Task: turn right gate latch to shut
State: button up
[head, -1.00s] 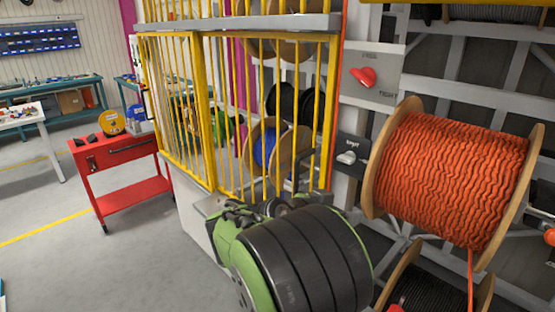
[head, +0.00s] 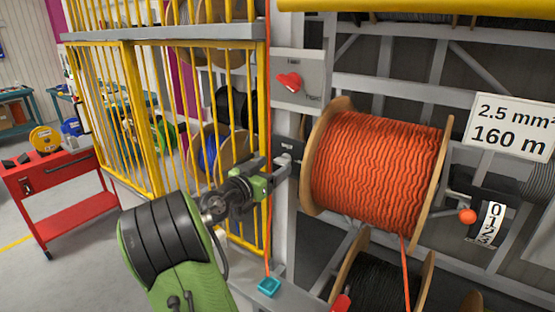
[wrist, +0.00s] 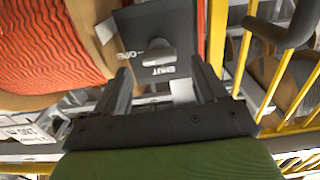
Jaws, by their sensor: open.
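The gate latch is a small grey knob (wrist: 156,54) on a dark plate (wrist: 128,22) marked OPEN and SHUT, upside down in the wrist view. The knob lies across the picture; its exact pointing is hard to tell. My gripper (wrist: 163,78) is open, with its fingers reaching toward the plate on either side of the knob's near side. It holds nothing, and I cannot tell whether it touches the knob. In the head view, the latch plate (head: 289,147) sits on the post right of the yellow gate (head: 190,120). My gripper (head: 281,168) partly covers it and hides the knob.
A red knob (head: 289,82) on a grey plate sits above the latch. A reel of orange cable (head: 375,165) stands close to the right. Gate bars are close on the left. A teal block (head: 269,287) is below, and a red cart (head: 60,190) stands far left.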

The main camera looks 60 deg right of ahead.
aim_at(279, 162)
jog(key=d, duration=0.3)
jog(key=shift+s+d, duration=0.3)
jog(key=shift+c, duration=0.2)
jog(key=c, duration=1)
